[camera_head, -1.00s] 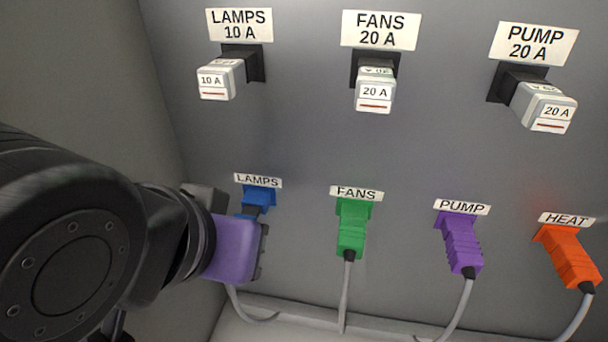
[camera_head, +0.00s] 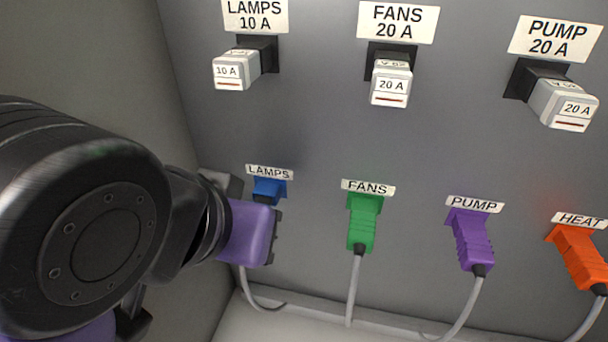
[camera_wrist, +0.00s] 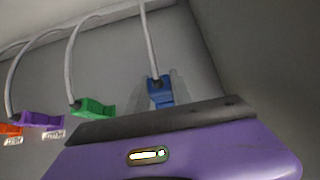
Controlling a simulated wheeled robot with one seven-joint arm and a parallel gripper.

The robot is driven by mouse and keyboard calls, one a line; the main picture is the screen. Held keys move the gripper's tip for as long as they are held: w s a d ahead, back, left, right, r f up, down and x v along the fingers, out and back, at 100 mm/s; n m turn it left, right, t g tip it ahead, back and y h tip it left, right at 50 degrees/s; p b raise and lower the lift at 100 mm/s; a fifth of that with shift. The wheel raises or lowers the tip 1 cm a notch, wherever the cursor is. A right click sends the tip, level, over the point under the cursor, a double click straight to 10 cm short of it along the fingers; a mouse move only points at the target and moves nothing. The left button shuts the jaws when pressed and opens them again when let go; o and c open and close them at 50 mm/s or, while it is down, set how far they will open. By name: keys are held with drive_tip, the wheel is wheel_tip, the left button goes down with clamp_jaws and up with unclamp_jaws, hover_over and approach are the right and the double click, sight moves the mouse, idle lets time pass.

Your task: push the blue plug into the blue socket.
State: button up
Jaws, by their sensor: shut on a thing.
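The blue plug (camera_wrist: 159,90) shows in the wrist view between my gripper's fingers, with its grey cable running up and away. My gripper (camera_head: 263,200) is shut on it, close in front of the panel below the upper LAMPS fuse. In the head view, blue (camera_head: 269,188) shows under the lower LAMPS label, just above my gripper's purple body. I cannot tell there how much is blue socket and how much is plug. My gripper hides most of the plug in that view, and the depth of the plug in the socket cannot be seen.
To the right, a green plug (camera_head: 362,222), a purple plug (camera_head: 470,240) and an orange plug (camera_head: 580,257) sit at FANS, PUMP and HEAT. White fuses (camera_head: 228,72) stick out above. A side wall (camera_head: 175,125) stands close on the left.

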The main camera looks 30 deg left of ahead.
drive_tip(key=shift+w+a, duration=0.15)
drive_tip(key=shift+w, duration=0.6)
idle(0.8)
drive_tip(key=o, duration=1.1)
drive_tip(key=shift+c, duration=0.2)
drive_tip(key=shift+s, duration=0.1)
